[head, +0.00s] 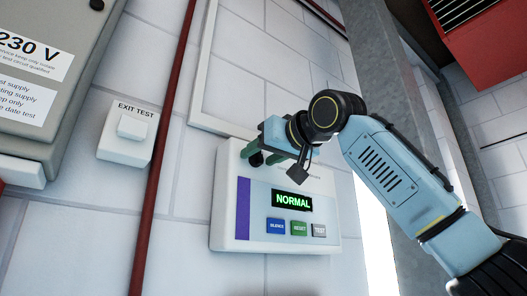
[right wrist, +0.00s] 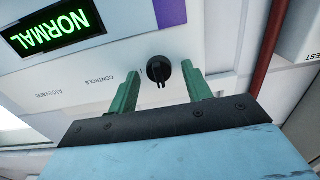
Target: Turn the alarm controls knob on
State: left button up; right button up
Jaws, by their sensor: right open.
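The alarm panel (head: 226,215) is a white box on the wall with a purple stripe and a green NORMAL display (head: 292,200). Its black controls knob (right wrist: 159,70) shows in the right wrist view, beside the printed word CONTROLS. In the head view the knob (head: 256,159) is partly covered by my right gripper (head: 258,156). In the right wrist view my right gripper (right wrist: 160,90) is open, its green fingers either side of the knob, with a gap on each side. I cannot tell whether the fingertips reach past the knob's face. My left gripper is not in view.
The panel has blue SILENCE (head: 276,226), green RESET (head: 299,228) and grey TEST (head: 319,230) buttons below the display. An EXIT TEST box (head: 126,139), a red pipe (head: 163,140) and a grey 230 V cabinet (head: 85,75) are on the left.

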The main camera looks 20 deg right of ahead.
jog(key=c, duration=0.9)
jog(key=shift+c, duration=0.2)
jog(key=shift+m, duration=0.4)
jog(key=m, duration=0.3)
jog(key=shift+m+b, duration=0.35)
jog(key=shift+m, duration=0.05)
jog(key=m, duration=0.4)
jog(key=shift+f+b, duration=0.1)
jog(key=shift+b, duration=0.25)
jog(key=m, duration=0.5)
jog(key=shift+d+b, duration=0.1)
jog(key=shift+b, duration=0.2)
jog(key=shift+m, duration=1.8)
